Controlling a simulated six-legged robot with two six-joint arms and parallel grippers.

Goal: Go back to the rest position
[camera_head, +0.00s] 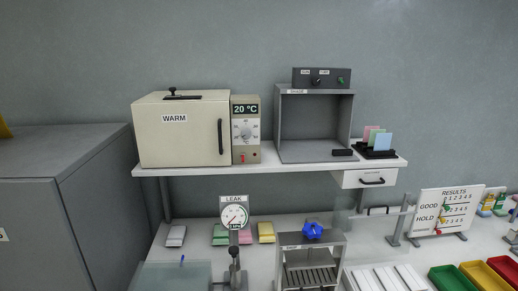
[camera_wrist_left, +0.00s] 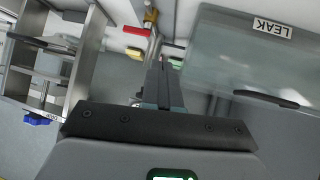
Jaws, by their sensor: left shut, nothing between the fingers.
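My left gripper (camera_wrist_left: 165,72) shows in the left wrist view, with its dark fingers together and nothing between them. It points at the space between a shelved metal frame (camera_wrist_left: 78,72) at the left and a glassy box lid (camera_wrist_left: 240,60) labelled LEAK at the right. I cannot tell whether the fingers touch anything. Neither gripper shows in the head view, and my right gripper is in neither view.
In the head view, a shelf (camera_head: 300,167) carries the WARM oven (camera_head: 182,135) and an open grey box (camera_head: 315,120). Below stand the LEAK gauge (camera_head: 234,217), a frame with a blue knob (camera_head: 312,231) and coloured trays (camera_head: 453,278). A grey cabinet (camera_head: 60,205) stands left.

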